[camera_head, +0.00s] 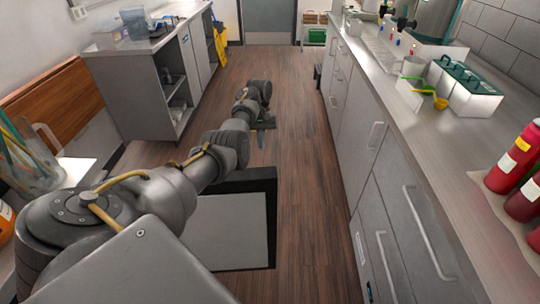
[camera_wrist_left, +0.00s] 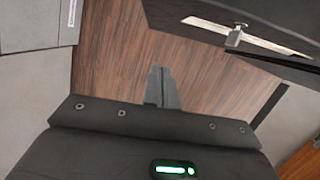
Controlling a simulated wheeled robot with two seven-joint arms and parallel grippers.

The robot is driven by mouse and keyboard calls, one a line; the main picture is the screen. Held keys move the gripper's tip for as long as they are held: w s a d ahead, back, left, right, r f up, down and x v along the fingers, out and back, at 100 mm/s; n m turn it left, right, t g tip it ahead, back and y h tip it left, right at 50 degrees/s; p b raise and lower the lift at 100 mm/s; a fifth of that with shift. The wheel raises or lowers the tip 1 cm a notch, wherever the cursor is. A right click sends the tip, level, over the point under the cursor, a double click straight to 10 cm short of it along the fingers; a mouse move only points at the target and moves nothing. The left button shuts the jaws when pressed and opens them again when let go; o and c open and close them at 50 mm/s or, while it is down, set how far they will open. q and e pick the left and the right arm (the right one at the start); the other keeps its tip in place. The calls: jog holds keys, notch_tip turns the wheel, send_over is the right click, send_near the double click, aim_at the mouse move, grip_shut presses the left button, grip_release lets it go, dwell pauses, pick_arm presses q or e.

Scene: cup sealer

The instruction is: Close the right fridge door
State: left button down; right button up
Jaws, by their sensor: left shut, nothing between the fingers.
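A grey panel with a thick dark frame (camera_head: 235,225) shows low in the middle of the head view, beside and partly behind my left arm. It may be the fridge door standing open, but I cannot tell for sure. My left gripper (camera_head: 261,136) is shut and empty, pointing down over the wooden floor, beyond the panel and apart from it. In the left wrist view its fingers (camera_wrist_left: 162,88) are together with only floor behind them. A dark panel (camera_wrist_left: 200,25) with a pale strip and a metal fitting shows at that view's upper right. My right gripper is out of view.
A long counter (camera_head: 375,70) with handled grey fronts (camera_head: 375,150) runs along the right, carrying a green-lidded box (camera_head: 470,85) and red bottles (camera_head: 512,160). A grey cabinet (camera_head: 140,95) with open shelves stands at the left. The wooden floor (camera_head: 300,200) between is clear.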

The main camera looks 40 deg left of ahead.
aim_at(260, 172)
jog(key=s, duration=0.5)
pick_arm(q)
jog(key=shift+s+d+f+p, duration=0.8)
jog(key=shift+s+f, duration=0.2)
jog(key=shift+f, duration=0.5)
jog(key=shift+s+d+f+p, duration=0.7)
jog(key=shift+s+f+p, duration=0.3)
jog(key=shift+f, duration=0.5)
jog(key=shift+s+d+f+p, duration=0.75)
jog(key=shift+s+f, duration=0.3)
jog(key=shift+f, duration=0.45)
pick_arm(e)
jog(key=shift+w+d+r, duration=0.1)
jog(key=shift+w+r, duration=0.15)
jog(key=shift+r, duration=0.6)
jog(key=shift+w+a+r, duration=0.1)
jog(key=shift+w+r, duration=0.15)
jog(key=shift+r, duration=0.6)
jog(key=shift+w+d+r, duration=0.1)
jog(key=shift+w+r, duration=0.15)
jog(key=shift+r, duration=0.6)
